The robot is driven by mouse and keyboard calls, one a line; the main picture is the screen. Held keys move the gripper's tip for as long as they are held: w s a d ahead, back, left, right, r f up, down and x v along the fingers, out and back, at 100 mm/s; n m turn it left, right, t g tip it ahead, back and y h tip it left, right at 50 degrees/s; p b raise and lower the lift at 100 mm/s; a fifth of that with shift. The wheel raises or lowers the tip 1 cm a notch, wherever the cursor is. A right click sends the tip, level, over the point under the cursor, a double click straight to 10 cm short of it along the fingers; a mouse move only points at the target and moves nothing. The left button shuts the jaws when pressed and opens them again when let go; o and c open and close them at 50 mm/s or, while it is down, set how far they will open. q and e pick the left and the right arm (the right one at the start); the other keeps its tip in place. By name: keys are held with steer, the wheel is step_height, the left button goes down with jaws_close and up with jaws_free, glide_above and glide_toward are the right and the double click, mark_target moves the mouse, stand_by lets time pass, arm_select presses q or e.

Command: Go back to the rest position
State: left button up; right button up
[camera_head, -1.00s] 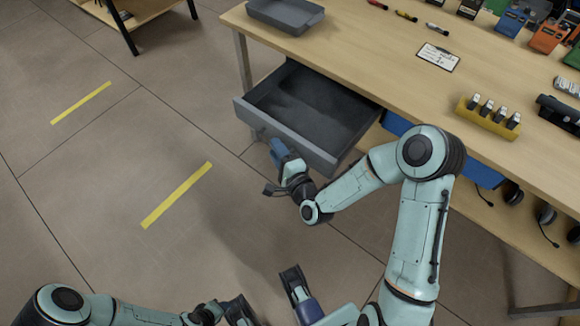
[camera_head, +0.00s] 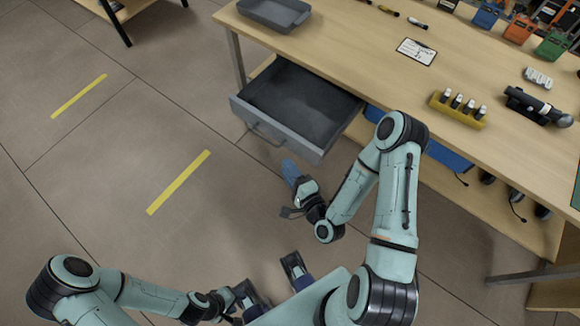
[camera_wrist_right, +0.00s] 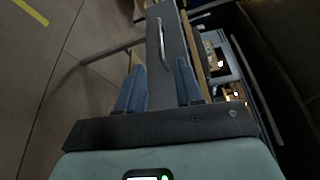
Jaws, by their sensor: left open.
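My right gripper (camera_head: 289,192) is open and empty in the head view, in front of the open drawer and a little apart from its front. In the right wrist view, its two blue fingers (camera_wrist_right: 158,78) stand apart with nothing held between them. The drawer handle (camera_wrist_right: 164,45) shows beyond the fingertips. My left gripper (camera_head: 272,284) is open and empty at the bottom of the head view, over the floor.
The grey drawer (camera_head: 262,128) is pulled out under the wooden workbench (camera_head: 350,52) and looks empty. A grey tray (camera_head: 270,22), a clipboard (camera_head: 416,52) and a yellow holder (camera_head: 446,112) are on the bench. Open floor (camera_head: 110,170) lies left.

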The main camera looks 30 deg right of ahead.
stand_by(0.6)
steer(key=s+a+f+n+g+y+p, duration=0.2)
steer(key=s+a+f+n+g, duration=0.2)
steer(key=s+f+n+g, duration=0.25)
steer(key=s+a+f+n+g+y+p, duration=0.2)
steer(key=s+a+f+n+g+p, duration=0.1)
steer(key=s+a+f+n+g, duration=0.25)
arm_select(q)
step_height(320, 180, up, 7)
steer(key=w+p, duration=0.1)
steer(key=w, duration=0.1)
steer(key=shift+w, duration=0.3)
arm_select(e)
steer(key=s+d+f+n+g, duration=0.1)
steer(key=s+n+g, duration=0.3)
steer(key=s+g, duration=0.2)
steer(key=shift+s+d+f, duration=0.2)
steer(key=shift+s+d, duration=0.05)
steer(key=shift+s, duration=0.45)
arm_select(q)
steer(key=shift+d, duration=0.1)
